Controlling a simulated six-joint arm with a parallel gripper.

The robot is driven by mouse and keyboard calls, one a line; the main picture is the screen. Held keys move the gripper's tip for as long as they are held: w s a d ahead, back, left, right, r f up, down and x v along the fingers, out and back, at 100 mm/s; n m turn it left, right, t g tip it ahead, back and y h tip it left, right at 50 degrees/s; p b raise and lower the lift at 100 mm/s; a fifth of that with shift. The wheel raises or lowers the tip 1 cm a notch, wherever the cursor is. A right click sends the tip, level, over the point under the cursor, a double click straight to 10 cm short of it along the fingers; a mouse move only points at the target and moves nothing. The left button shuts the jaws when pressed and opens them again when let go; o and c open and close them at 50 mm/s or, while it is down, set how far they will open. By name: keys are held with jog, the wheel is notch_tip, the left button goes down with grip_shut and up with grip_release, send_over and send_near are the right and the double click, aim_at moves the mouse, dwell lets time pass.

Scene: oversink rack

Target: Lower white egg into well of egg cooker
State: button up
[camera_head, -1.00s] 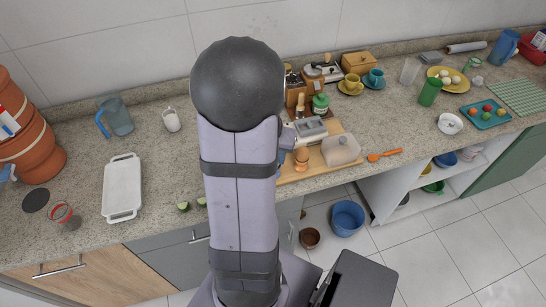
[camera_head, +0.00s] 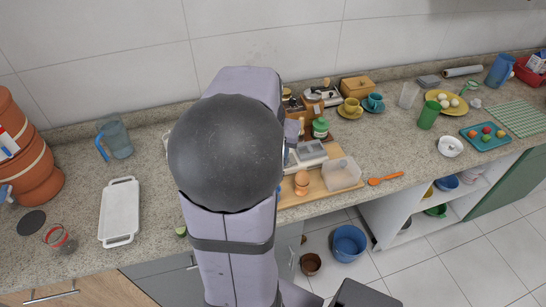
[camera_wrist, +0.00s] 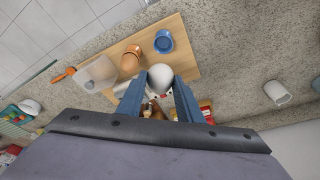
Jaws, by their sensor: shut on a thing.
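My gripper (camera_wrist: 160,92) has its two blue fingers shut on the white egg (camera_wrist: 160,75), which shows between the tips in the wrist view. In the head view my arm hides the gripper and this egg. A pale grey and white appliance, seemingly the egg cooker (camera_head: 308,154), stands at the back of the wooden board, partly hidden by my arm. In the wrist view, pale parts show behind the fingers, but I cannot make out a well. The egg's height above the cooker cannot be told.
On the wooden board (camera_wrist: 192,50) are an orange cup (camera_wrist: 130,60), a blue ring-shaped item (camera_wrist: 163,42) and a clear box (camera_wrist: 97,72). Jars and a green-lidded container (camera_head: 320,128) stand close behind. A white tray (camera_head: 119,212) lies left; an orange spoon (camera_head: 386,178) lies right.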

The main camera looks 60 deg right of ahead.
jog(key=s+d+f+p, duration=0.2)
jog(key=d+f+p, duration=0.1)
jog(key=d, duration=1.4)
jog(key=shift+p, duration=0.8)
jog(key=shift+f, duration=0.25)
jog(key=shift+f+b, duration=0.45)
jog(key=shift+f, duration=0.15)
jog(key=shift+f+b, duration=1.35)
jog(key=shift+f, duration=0.75)
dwell(1.1)
jog(key=o, duration=1.1)
